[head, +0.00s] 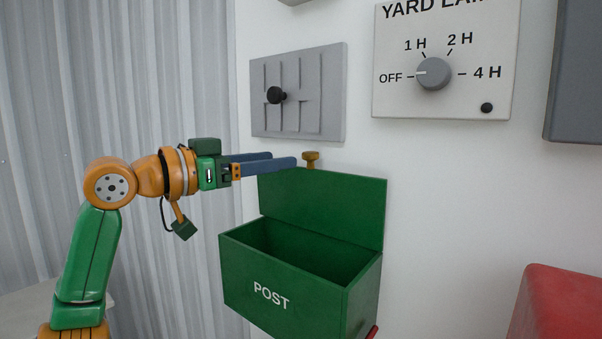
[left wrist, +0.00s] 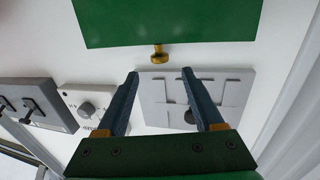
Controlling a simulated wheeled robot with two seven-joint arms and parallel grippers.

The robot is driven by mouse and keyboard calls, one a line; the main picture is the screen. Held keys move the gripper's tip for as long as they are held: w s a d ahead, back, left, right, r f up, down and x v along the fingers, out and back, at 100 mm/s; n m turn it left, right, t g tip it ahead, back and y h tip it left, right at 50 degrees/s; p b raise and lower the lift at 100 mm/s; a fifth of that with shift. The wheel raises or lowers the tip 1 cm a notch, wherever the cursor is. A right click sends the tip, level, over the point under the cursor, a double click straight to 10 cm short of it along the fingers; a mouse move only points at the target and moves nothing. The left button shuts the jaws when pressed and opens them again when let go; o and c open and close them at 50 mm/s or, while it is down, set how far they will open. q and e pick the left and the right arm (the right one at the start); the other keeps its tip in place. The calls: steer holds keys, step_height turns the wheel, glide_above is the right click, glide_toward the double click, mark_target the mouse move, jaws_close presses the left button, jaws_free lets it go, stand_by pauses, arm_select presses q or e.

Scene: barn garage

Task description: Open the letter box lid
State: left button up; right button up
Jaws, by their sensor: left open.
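The green letter box (head: 262,281), marked POST, hangs on the white wall. Its lid (head: 330,207) stands upright at the back, so the box is open and its inside shows. The lid also fills the top of the left wrist view (left wrist: 165,22). A brass knob (head: 311,157) sits at the lid's top edge; it also shows in the left wrist view (left wrist: 159,52). My left gripper (head: 282,159) is open and empty at the height of the lid's top edge. In the left wrist view, the knob lies just beyond its fingertips (left wrist: 160,73), about midway between them. My right gripper is not in view.
A grey slotted panel (head: 335,92) with a black knob (head: 275,95) is on the wall above the box. A dial panel (head: 390,45) is to its right, its dial (head: 433,73) pointing at OFF. A red object (head: 555,305) stands at lower right.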

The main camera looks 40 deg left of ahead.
mark_target(303, 155)
arm_select(q)
steer(key=w+p, duration=0.1)
steer(key=w, duration=0.1)
steer(key=w+p, duration=0.3)
steer(key=w, duration=0.1)
steer(key=shift+w+d+r+p, duration=0.1)
steer(key=shift+d+r+p, duration=0.25)
steer(key=shift+w+f, duration=0.1)
steer(key=shift+w, duration=0.15)
steer(key=shift+f, duration=0.15)
jaws_close()
stand_by(0.5)
